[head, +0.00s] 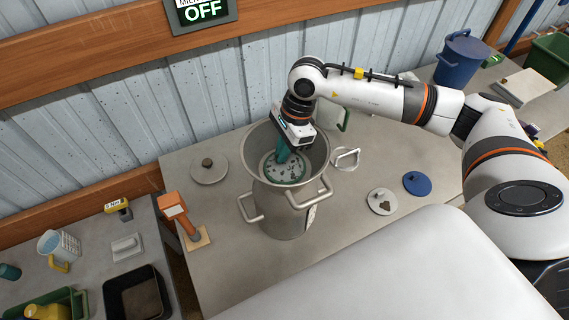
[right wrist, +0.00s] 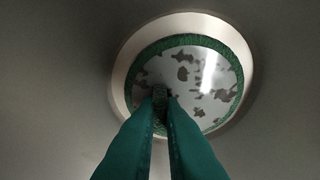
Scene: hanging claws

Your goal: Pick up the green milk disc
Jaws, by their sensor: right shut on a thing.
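The green milk disc (head: 290,174) has a green rim and a pale, dark-patched face. It is down inside the neck of a metal milk can (head: 283,222) with side handles. My right gripper (head: 284,155) reaches into the can's wide mouth from above. In the right wrist view its green fingers (right wrist: 161,98) are shut on the small green grip at the disc (right wrist: 205,80). The fingers hide the disc's near part. I cannot tell whether the disc has lifted off whatever is under it. My left gripper is not in view.
Around the can lie a grey round lid (head: 209,169), a silver disc (head: 382,202) and a blue disc (head: 417,183). An orange-handled tool (head: 179,212) stands at the table's left edge. A blue bucket (head: 461,60) is back right. The can's rim surrounds my gripper.

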